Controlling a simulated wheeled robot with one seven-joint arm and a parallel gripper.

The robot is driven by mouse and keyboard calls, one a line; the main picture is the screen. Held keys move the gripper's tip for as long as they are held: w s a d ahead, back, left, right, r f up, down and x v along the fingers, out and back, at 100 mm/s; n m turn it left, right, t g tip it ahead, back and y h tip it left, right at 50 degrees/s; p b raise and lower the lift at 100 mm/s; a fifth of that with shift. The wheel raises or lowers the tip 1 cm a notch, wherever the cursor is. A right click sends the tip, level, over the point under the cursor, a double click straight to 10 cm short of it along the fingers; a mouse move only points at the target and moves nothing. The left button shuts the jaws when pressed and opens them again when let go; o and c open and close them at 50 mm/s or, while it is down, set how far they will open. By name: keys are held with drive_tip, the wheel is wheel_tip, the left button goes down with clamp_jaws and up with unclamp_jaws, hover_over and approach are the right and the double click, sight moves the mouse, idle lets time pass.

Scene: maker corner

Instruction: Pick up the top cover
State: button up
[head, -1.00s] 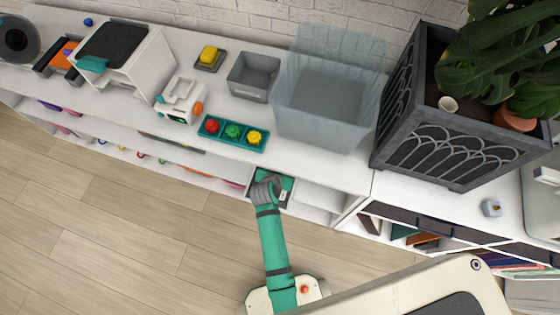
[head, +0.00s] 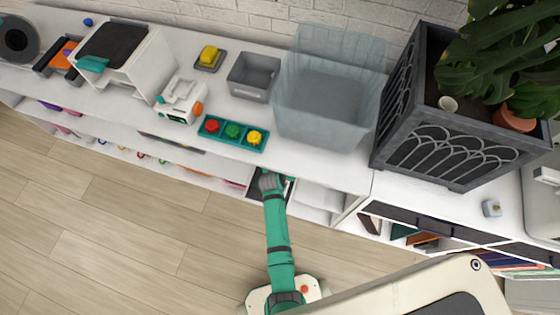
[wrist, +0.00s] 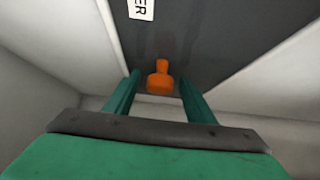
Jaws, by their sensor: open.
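The top cover appears to be the dark grey flat panel (wrist: 215,45) in the wrist view, with an orange knob (wrist: 160,80) and a white label, cut off by the frame, that reads "ER". My gripper (wrist: 158,82) is open, its two green fingers showing left and right of the knob with gaps. I cannot tell how deep the knob sits between them. In the head view my gripper (head: 270,183) reaches into the shelf opening under the white worktop, and it hides most of the dark panel there.
Pale compartment walls stand close on both sides in the wrist view. Above the opening, the white worktop (head: 330,168) carries a teal tray (head: 217,139) with coloured knobs, a clear bin (head: 325,105) and a grey bin (head: 252,78). The floor in front is clear.

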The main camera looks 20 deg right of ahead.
clamp_jaws()
drive_tip(key=shift+r, duration=0.1)
